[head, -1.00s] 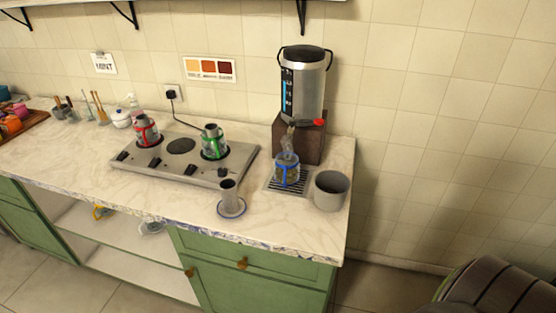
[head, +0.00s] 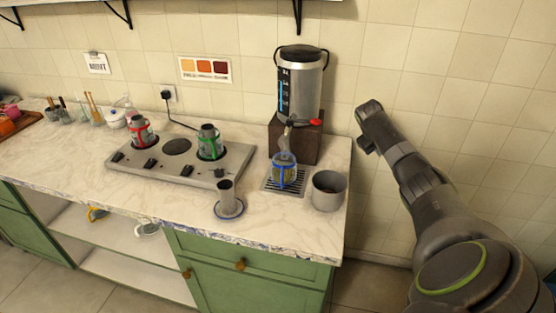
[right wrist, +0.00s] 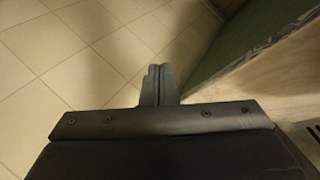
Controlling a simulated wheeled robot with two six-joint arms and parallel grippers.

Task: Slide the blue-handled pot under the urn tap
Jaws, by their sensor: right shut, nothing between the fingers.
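The blue-handled pot (head: 284,172) stands upright on the slatted drip tray (head: 270,188) in front of the urn (head: 301,85). The metal urn rests on a dark brown block (head: 308,145) and has a red tap lever (head: 316,122). A pale wisp or stream shows between the tap and the pot; I cannot tell which. The pot appears below the tap. My right gripper (head: 362,147) is to the right of the urn, apart from it and the pot. In the right wrist view its fingers (right wrist: 157,84) are together and empty, above the floor. My left gripper is not in view.
A grey bowl (head: 328,190) stands right of the tray, near the counter's right end. The hob (head: 180,165) holds a red-handled pot (head: 140,131) and a green-handled pot (head: 209,143).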

